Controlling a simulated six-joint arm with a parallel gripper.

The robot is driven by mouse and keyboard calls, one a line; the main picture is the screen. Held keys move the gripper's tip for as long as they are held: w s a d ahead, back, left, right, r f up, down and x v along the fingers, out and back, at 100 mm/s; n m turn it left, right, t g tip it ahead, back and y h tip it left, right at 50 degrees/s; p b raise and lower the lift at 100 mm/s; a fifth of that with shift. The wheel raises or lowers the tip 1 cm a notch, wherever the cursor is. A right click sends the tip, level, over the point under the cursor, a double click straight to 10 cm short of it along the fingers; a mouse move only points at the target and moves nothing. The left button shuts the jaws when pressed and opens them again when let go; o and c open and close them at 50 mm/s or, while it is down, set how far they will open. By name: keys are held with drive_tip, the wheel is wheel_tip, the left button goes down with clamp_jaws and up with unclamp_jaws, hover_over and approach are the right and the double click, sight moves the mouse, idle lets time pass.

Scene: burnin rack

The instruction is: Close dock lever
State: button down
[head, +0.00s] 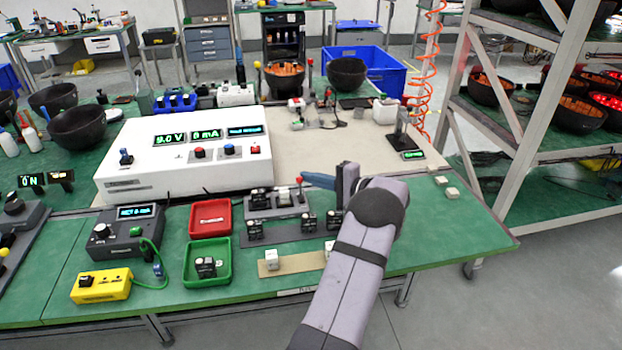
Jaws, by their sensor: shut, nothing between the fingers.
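A grey dock (262,210) stands on the green bench, left of my arm. A small upright lever with a red knob (299,181) rises at its right end. Dark and light parts sit in the dock, too small to make out. My gripper (304,176) comes in from the right with its bluish fingers shut and empty. The fingertips are right beside the red knob; I cannot tell whether they touch it. My wrist covers the bench area right of the dock.
A grey plate (285,231) with several small black modules lies in front of the dock. A red tray (210,216) and a green tray (190,266) are to the left. A white power supply (150,188) stands behind left. The beige mat (345,150) behind is mostly clear.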

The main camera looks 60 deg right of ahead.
drive_tip(key=shift+s+a+f+t+b, duration=0.15)
drive_tip(key=shift+f+t+b, duration=0.15)
drive_tip(key=shift+b, duration=0.75)
drive_tip(key=n+b, duration=0.1)
drive_tip(key=b, duration=0.2)
drive_tip(key=shift+s+a+t+b, duration=0.2)
drive_tip(key=shift+t+b, duration=0.1)
drive_tip(key=shift+t, duration=0.1)
drive_tip(key=shift+s+a+r+n+t+b, duration=0.15)
drive_tip(key=shift+n+t+b, duration=0.2)
drive_tip(key=shift+b, duration=0.6)
drive_tip(key=shift+a+r+b, duration=0.1)
drive_tip(key=shift+r+b, duration=0.2)
drive_tip(key=shift+r, duration=0.05)
drive_tip(key=shift+d, duration=0.2)
drive_tip(key=shift+w+d+f+b, duration=0.1)
drive_tip(key=shift+w+d+b, duration=0.15)
drive_tip(key=shift+d, duration=0.35)
drive_tip(key=shift+w+d+b, duration=0.15)
drive_tip(key=shift+d+b, duration=0.05)
drive_tip(key=shift+d, duration=0.4)
drive_tip(key=shift+s+d, duration=0.3)
drive_tip(key=shift+d, duration=0.4)
drive_tip(key=s, duration=0.3)
drive_tip(key=s+b, duration=0.1)
drive_tip(key=s, duration=0.3)
drive_tip(key=shift+s+a, duration=0.2)
drive_tip(key=shift+s, duration=0.85)
